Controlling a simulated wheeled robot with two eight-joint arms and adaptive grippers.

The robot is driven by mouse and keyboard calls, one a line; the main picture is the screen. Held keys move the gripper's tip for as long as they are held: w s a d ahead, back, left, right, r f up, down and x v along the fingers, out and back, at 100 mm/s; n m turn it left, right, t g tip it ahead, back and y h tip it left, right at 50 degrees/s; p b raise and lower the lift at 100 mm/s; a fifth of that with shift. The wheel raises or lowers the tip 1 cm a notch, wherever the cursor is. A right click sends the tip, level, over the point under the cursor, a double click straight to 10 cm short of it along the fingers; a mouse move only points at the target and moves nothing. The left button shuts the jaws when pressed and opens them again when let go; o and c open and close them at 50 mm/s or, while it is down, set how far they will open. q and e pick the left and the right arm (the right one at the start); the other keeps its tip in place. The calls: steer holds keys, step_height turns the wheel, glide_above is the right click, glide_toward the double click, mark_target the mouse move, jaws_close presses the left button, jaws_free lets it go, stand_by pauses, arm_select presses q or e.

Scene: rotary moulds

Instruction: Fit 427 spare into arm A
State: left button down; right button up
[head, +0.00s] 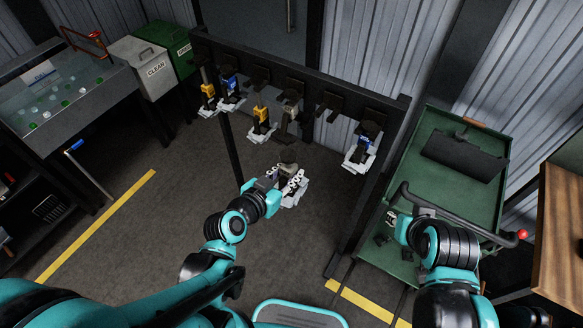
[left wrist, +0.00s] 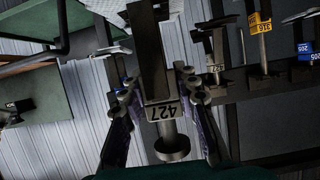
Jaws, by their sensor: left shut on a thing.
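My left gripper (head: 286,180) is shut on the 427 spare (left wrist: 164,112), in front of the rack. In the left wrist view the spare is a dark upright piece with a pale 427 label and a round metal knob, between the two fingers. In the head view my gripper mostly hides it. I cannot tell which rack position is arm A. Another 427 label (left wrist: 215,69) shows on a hanging piece in the left wrist view. My right gripper (head: 393,218) is partly seen by the green cart; its fingers are unclear.
The dark rack (head: 399,128) carries several hanging pieces with yellow (head: 261,114), blue (head: 231,83) or grey labels. A green cart (head: 445,195) stands at right. A CLEAR bin (head: 151,68), green bin (head: 181,49) and glass-topped bench (head: 62,88) are left. Open floor lies before the rack.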

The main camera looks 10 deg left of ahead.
mark_target(282, 184)
arm_select(q)
steer(key=shift+s+a+p, duration=0.25)
steer(key=shift+s+a, duration=0.15)
steer(key=shift+s, duration=0.75)
steer(key=shift+s+a+p, duration=0.25)
steer(key=shift+s+a, duration=0.1)
steer(key=shift+s, duration=0.8)
steer(key=shift+s+a+p, duration=0.25)
steer(key=shift+s+a, duration=0.15)
steer(key=shift+s, duration=0.75)
steer(key=shift+w+d+f+b, duration=0.1)
steer(key=shift+w+d+b, duration=0.25)
steer(key=shift+w, duration=0.6)
steer(key=shift+w+d+b, duration=0.2)
steer(key=shift+w+d, duration=0.15)
steer(key=shift+w, duration=0.6)
steer(key=shift+w+d, duration=0.2)
steer(key=shift+w, duration=0.45)
